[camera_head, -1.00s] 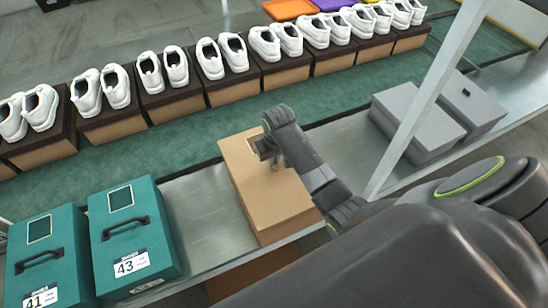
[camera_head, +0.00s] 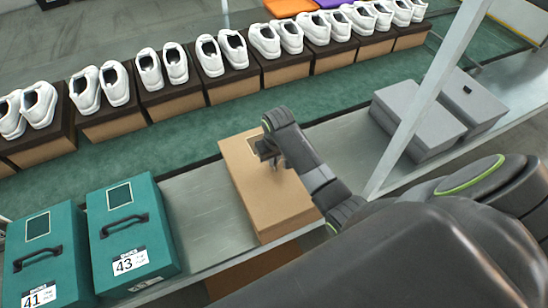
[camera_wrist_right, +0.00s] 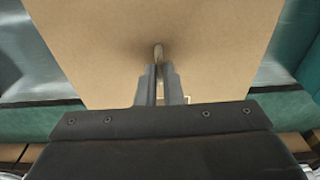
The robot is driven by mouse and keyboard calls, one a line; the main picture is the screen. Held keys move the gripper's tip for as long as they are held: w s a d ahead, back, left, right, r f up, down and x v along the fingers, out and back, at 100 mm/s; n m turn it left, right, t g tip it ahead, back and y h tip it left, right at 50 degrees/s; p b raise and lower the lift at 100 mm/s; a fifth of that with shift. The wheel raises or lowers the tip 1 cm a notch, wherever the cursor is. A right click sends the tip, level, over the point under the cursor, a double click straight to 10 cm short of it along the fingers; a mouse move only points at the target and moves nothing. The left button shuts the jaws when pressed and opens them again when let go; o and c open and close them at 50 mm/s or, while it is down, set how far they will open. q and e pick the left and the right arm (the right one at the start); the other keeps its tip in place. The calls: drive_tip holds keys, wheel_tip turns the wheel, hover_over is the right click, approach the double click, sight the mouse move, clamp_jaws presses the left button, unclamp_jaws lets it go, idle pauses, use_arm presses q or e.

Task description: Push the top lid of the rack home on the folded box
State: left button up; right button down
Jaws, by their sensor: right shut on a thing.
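A brown cardboard box (camera_head: 262,204) sits on the metal bench, with a flat lid surface on top; it also fills much of the right wrist view (camera_wrist_right: 220,50). My right gripper (camera_head: 273,163) is over the far part of this top, pointing down. Whether the lid is fully seated cannot be told. My left gripper is not in view.
Two teal boxes (camera_head: 135,245) with handles stand at the left of the bench. Grey boxes (camera_head: 420,118) stand at the right, behind a slanted pale post (camera_head: 424,105). A row of white shoes on boxes (camera_head: 225,90) runs along the green belt (camera_head: 120,160) behind.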

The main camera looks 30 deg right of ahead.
drive_tip(key=shift+f+b, duration=0.45)
drive_tip(key=shift+f, duration=0.65)
drive_tip(key=c, duration=1.5)
unclamp_jaws()
drive_tip(key=shift+r, duration=0.15)
